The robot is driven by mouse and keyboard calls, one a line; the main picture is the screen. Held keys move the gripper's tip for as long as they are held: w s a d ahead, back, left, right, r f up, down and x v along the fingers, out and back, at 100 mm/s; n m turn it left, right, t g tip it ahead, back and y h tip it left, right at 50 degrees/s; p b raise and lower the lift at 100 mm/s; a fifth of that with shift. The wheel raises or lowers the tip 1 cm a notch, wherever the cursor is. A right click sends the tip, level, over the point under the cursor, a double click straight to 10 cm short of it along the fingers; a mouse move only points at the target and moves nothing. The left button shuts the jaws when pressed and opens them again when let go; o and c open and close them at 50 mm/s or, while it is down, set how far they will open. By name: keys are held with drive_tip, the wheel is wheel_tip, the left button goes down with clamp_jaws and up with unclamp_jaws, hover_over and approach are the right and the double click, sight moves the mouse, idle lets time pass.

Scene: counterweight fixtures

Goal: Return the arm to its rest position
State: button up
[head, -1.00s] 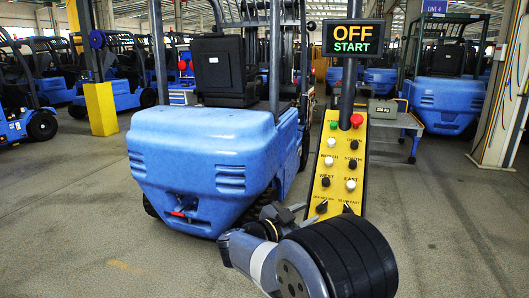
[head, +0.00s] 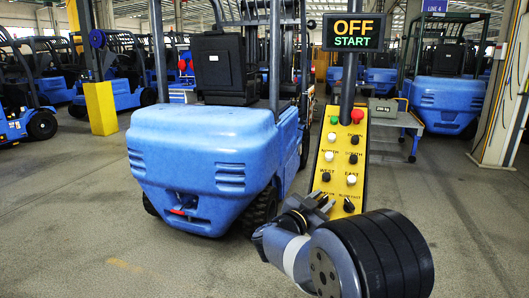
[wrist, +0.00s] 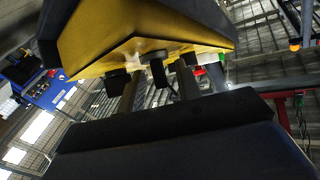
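My arm reaches up from the lower right of the head view, its large dark joint nearest the camera. My gripper (head: 324,201) is at the lower end of the yellow control panel (head: 343,155), close to its bottom knobs. In the wrist view my gripper (wrist: 156,83) shows two grey fingers standing apart, with nothing seen held between them. The yellow panel (wrist: 140,45) is just beyond the fingertips, and a dark knob (wrist: 157,68) shows between them. I cannot tell whether the fingers touch the panel.
A sign (head: 353,32) above the panel reads OFF, START. A blue forklift (head: 205,160) stands close at left of the panel. A grey bench (head: 400,120) with a weight is behind at right. The floor (head: 455,220) at right is clear.

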drive_tip(key=n+t+y+b, duration=0.1)
drive_tip(key=n+b, duration=0.1)
drive_tip(key=n+t+y+b, duration=0.1)
drive_tip(key=n+t+y, duration=0.1)
drive_tip(key=n+t+y+b, duration=0.1)
drive_tip(key=n+y+b, duration=0.1)
drive_tip(key=n, duration=0.1)
drive_tip(key=shift+d+f+b, duration=0.15)
drive_tip(key=shift+f+b, duration=0.15)
drive_tip(key=shift+r+n+t+y+b, duration=0.15)
drive_tip(key=shift+n+t+y+b, duration=0.35)
drive_tip(key=shift+n+y, duration=0.75)
drive_tip(key=shift+r+n+t+y+b, duration=0.1)
drive_tip(key=shift+n+t+y+b, duration=0.1)
drive_tip(key=shift+n+y+b, duration=0.75)
drive_tip(key=shift+n+y+p, duration=0.55)
drive_tip(key=shift+n+y, duration=0.35)
drive_tip(key=shift+n, duration=0.1)
drive_tip(key=shift+d+r+n+y+p, duration=0.1)
drive_tip(key=shift+r+n+y+p, duration=0.1)
drive_tip(key=shift+n+y+p, duration=0.95)
drive_tip(key=n+y+p, duration=0.2)
drive_tip(key=p, duration=0.2)
drive_tip(key=shift+g, duration=0.4)
drive_tip(key=n+y+p, duration=0.1)
drive_tip(key=p, duration=0.2)
drive_tip(key=shift+f+n+g+y, duration=0.2)
drive_tip(key=shift+n+g+y, duration=0.05)
drive_tip(key=shift+g, duration=0.05)
drive_tip(key=shift+r, duration=0.1)
